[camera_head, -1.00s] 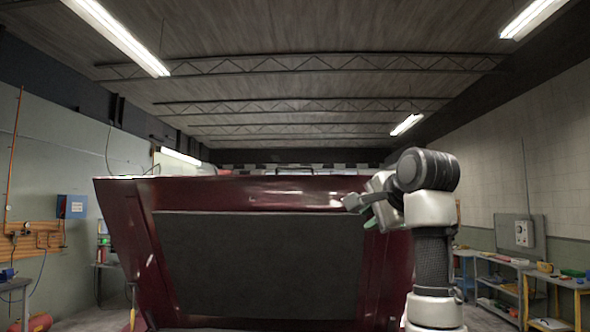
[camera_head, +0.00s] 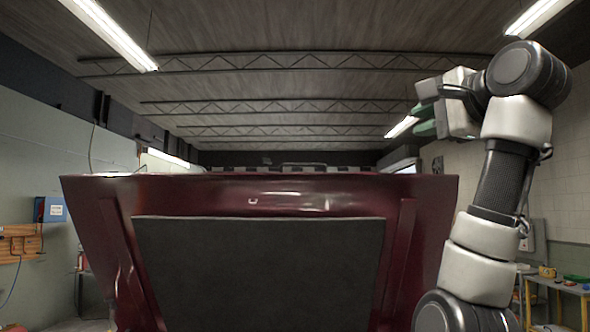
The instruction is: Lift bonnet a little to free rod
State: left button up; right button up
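The dark red bonnet (camera_head: 230,194) stands raised in front of me, its underside facing me with a black pad (camera_head: 260,265) on it. A small metal loop (camera_head: 253,201) sits near its top edge. My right gripper (camera_head: 424,110) is above the bonnet's top right corner, apart from it. Its green-padded fingers point left, look spread, and hold nothing that I can see. No rod is visible; the area under the bonnet is out of the picture. My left gripper is not in view.
A blue box (camera_head: 49,209) hangs on the left wall above an orange board (camera_head: 20,241). A bench (camera_head: 560,283) with small items stands at the lower right. The space above the bonnet is open up to the ceiling beams.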

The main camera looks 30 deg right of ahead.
aim_at(350, 252)
jog(key=i+l, duration=0.1)
jog(key=i, duration=0.55)
jog(key=i+l, duration=0.1)
jog(key=i, duration=0.6)
